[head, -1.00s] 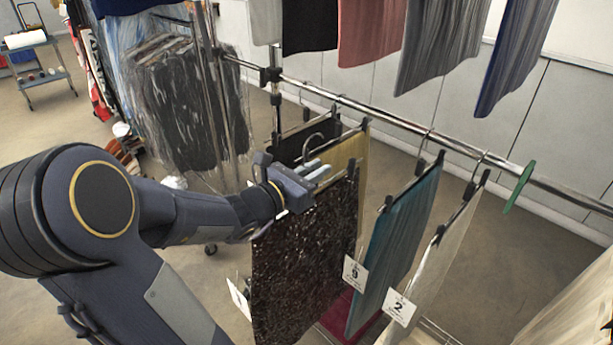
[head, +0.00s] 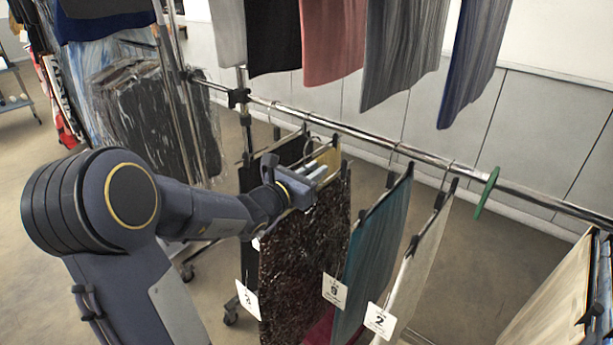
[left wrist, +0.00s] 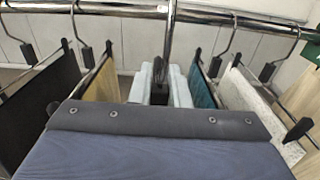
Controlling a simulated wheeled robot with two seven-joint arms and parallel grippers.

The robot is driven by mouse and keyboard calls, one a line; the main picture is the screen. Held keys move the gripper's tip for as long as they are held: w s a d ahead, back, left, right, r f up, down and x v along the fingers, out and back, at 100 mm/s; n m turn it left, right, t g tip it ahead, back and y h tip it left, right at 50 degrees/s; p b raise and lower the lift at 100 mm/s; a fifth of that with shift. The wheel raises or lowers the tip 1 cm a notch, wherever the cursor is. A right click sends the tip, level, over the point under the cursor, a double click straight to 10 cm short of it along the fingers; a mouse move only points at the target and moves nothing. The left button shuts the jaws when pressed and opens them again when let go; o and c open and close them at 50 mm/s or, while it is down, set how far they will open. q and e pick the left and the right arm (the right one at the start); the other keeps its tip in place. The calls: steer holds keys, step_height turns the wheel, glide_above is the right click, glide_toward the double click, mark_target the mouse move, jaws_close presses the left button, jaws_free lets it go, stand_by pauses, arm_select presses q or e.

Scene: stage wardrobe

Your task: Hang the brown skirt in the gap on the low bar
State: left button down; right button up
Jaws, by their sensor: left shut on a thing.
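The brown skirt (head: 300,255), dark and speckled, hangs upright from a hanger held by my left gripper (head: 312,172). In the left wrist view the light fingers of my left gripper (left wrist: 160,85) are shut on the hanger's dark middle, and its metal hook (left wrist: 171,30) rises to the low bar (left wrist: 230,17). I cannot tell whether the hook rests on the bar. In the head view the low bar (head: 400,148) runs behind the skirt. The skirt is between a mustard skirt (head: 328,160) on the left and a teal skirt (head: 378,230) on the right. My right gripper is not in view.
A black skirt (head: 285,152) hangs left of the mustard one, and a cream skirt (head: 420,260) right of the teal one. A green disc (head: 486,192) sits on the bar. Bare bar extends beyond it. Garments hang above, including a pink one (head: 333,45).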

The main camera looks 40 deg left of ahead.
arm_select(q)
steer(key=shift+w+d+r, duration=0.1)
steer(key=shift+w+d, duration=0.1)
steer(key=shift+w, duration=1.75)
steer(key=shift+w+d+p, duration=0.2)
steer(key=shift+w+p, duration=0.55)
steer(key=shift+w, duration=1.85)
steer(key=shift+r, duration=0.15)
steer(key=shift+w+d+b, duration=0.15)
steer(key=shift+w+b, duration=0.2)
steer(key=shift+w, duration=1.45)
steer(key=shift+w+d+b, duration=0.15)
steer(key=shift+w+b, duration=0.15)
steer(key=shift+w, duration=1.45)
steer(key=shift+w+b, duration=0.15)
steer(key=shift+b, duration=0.2)
